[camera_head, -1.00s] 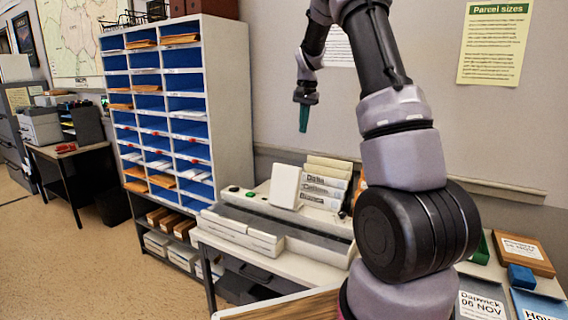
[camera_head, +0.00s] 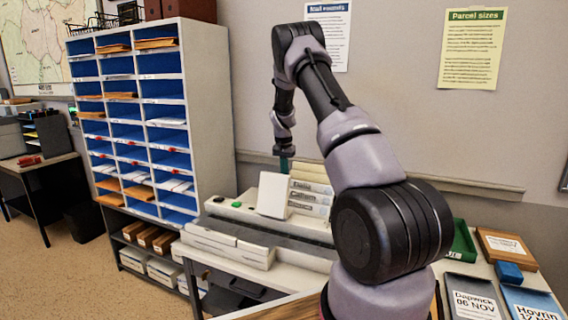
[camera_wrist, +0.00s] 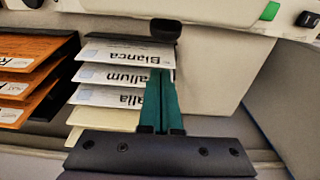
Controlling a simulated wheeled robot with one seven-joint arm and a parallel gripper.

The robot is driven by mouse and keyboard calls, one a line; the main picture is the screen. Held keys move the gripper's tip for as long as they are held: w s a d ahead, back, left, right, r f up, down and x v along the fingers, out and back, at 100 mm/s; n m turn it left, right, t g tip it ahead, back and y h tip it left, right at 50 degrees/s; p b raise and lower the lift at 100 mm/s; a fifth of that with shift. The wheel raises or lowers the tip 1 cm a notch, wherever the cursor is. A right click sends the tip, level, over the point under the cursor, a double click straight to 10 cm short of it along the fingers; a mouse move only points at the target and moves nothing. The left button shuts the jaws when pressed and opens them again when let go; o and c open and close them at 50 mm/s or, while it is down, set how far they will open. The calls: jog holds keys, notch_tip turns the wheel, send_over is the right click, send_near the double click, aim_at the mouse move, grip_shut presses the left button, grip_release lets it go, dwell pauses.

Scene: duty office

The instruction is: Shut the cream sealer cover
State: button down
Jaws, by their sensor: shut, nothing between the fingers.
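The cream sealer cover (camera_head: 273,195) stands raised, close to upright, on the cream sealer (camera_head: 235,212) on the table. In the wrist view the cover (camera_wrist: 215,75) is the broad cream panel right of my fingers, with a black knob-like part (camera_wrist: 165,30) near its edge. My gripper (camera_head: 284,165) is just above and behind the cover's top right in the head view. In the wrist view its teal fingers (camera_wrist: 161,80) are shut together and empty, between the cover and the labelled stack. I cannot tell whether they touch the cover.
Orange-brown folders (camera_wrist: 30,85) lie further left. A tall pigeonhole cabinet (camera_head: 207,100) stands at left.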

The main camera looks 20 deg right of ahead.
jog(key=s+a, duration=0.1)
jog(key=s+a+r, duration=0.1)
jog(key=shift+s+a+r, duration=0.25)
jog(key=shift+a, duration=0.05)
jog(key=shift+a+r, duration=0.1)
jog(key=shift+a, duration=0.05)
